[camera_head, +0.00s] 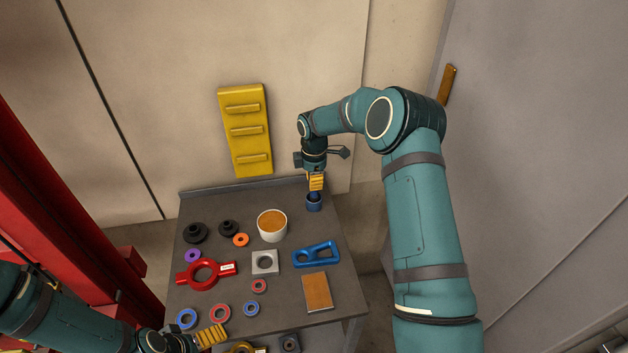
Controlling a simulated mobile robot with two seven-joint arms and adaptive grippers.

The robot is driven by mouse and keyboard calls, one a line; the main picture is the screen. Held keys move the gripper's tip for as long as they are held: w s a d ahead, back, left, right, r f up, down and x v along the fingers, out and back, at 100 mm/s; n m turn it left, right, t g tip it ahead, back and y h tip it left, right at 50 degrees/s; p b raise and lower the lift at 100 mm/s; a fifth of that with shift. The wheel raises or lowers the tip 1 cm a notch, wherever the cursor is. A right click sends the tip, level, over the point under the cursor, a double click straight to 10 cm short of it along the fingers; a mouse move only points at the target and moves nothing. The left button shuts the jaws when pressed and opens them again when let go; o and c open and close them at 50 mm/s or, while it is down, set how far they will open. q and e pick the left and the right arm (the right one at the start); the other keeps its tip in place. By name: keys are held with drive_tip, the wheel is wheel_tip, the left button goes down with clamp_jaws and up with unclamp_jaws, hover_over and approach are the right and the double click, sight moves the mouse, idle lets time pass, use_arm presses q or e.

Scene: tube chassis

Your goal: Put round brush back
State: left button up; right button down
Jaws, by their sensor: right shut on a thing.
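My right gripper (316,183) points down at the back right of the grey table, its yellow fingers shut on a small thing. Most of that thing, which I take to be the round brush, is hidden by the fingers. Just below them is a small blue round holder (313,205) standing on the table. A dark blue part shows at the holder's mouth; I cannot tell whether it belongs to the held thing. My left gripper (211,336) is low over the front left of the table, and its finger opening is not clear.
The table (342,228) bears a white cup (272,232) with orange-brown contents, a red ring handle (184,278), a blue handle (300,260), a brown block (317,292), a grey square block (265,272) and several rings. A yellow wall rack (239,119) stands behind.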

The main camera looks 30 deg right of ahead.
drive_tip(key=c, duration=1)
unclamp_jaws()
drive_tip(key=shift+f, duration=0.1)
drive_tip(key=shift+c, duration=0.2)
wheel_tip(320, 180, up, 12)
drive_tip(key=shift+r, duration=0.2)
